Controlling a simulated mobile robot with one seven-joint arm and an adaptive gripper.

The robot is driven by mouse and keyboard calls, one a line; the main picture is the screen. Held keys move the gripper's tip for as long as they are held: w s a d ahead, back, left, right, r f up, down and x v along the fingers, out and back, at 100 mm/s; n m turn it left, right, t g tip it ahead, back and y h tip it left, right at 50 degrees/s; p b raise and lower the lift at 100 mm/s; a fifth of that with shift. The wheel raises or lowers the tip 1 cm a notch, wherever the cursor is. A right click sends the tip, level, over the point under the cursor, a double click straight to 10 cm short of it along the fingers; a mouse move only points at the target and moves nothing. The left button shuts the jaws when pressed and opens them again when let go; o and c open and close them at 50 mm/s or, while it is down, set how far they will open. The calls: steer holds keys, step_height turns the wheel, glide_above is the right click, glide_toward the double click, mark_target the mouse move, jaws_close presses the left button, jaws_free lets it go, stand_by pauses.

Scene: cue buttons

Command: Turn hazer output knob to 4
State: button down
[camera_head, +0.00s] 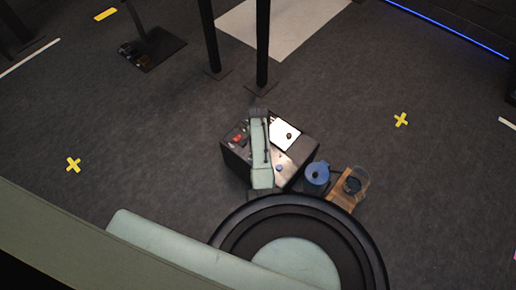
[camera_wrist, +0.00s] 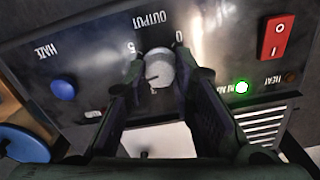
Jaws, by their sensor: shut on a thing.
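The hazer (camera_head: 240,160) is a dark box on the floor in the head view, partly covered by my arm. Its panel (camera_wrist: 105,45) appears upside down in the wrist view. The grey output knob (camera_wrist: 159,64) sits under the word OUTPUT, with 5 to its left and 0 to its right. A dark pointer mark on the knob points left and slightly down in the picture. My gripper (camera_wrist: 162,80) is shut on the knob, one finger at each side. The fingers hide part of the scale, and their tips are hidden in the head view.
The panel also bears a blue haze button (camera_wrist: 63,90), a red rocker switch (camera_wrist: 276,37) and a lit green lamp (camera_wrist: 242,87). A blue jug (camera_head: 317,174) and a wooden board (camera_head: 340,199) stand right of the hazer. Black poles (camera_head: 263,45) rise behind it.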

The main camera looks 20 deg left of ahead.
steer(key=c, duration=1.3)
jaws_free()
steer(key=shift+c, duration=0.2)
step_height(320, 180, up, 12)
